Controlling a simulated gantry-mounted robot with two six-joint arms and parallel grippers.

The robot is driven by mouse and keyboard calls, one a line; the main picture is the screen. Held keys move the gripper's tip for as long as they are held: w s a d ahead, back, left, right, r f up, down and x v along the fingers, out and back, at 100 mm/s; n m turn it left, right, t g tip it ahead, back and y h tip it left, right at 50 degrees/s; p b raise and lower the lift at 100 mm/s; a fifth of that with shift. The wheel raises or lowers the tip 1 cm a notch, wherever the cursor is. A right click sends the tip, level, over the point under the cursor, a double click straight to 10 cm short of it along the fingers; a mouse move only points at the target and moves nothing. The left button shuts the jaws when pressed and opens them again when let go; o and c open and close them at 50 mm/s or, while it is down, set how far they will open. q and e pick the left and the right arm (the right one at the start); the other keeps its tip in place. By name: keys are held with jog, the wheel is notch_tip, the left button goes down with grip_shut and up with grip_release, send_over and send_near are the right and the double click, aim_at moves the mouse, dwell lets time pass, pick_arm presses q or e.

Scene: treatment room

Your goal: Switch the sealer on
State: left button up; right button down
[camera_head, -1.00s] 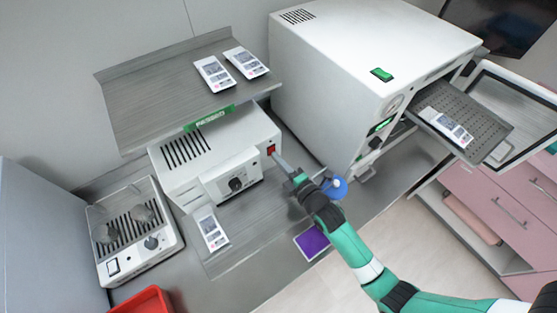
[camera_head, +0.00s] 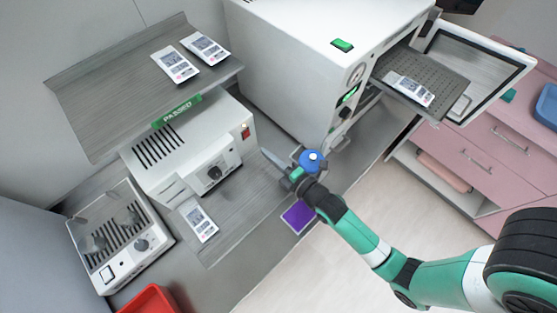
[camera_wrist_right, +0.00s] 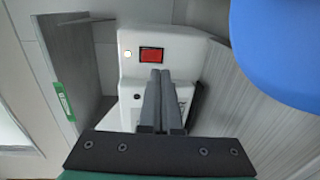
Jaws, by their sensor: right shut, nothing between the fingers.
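The sealer (camera_head: 190,150) is the white box with black vent slots and a dark knob, under the steel shelf. My left gripper is not in view.
A shelf with a green PASSED label (camera_head: 176,111) holds two pouches. One pouch (camera_head: 198,220) lies before the sealer. A white steriliser (camera_head: 300,60) with an open door and a tray stands right. A blue round object (camera_head: 312,160) and a purple pad (camera_head: 298,216) are near my right gripper.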

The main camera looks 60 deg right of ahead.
jog(key=v, duration=0.4)
jog(key=shift+s+a, duration=0.1)
jog(key=shift+s, duration=0.2)
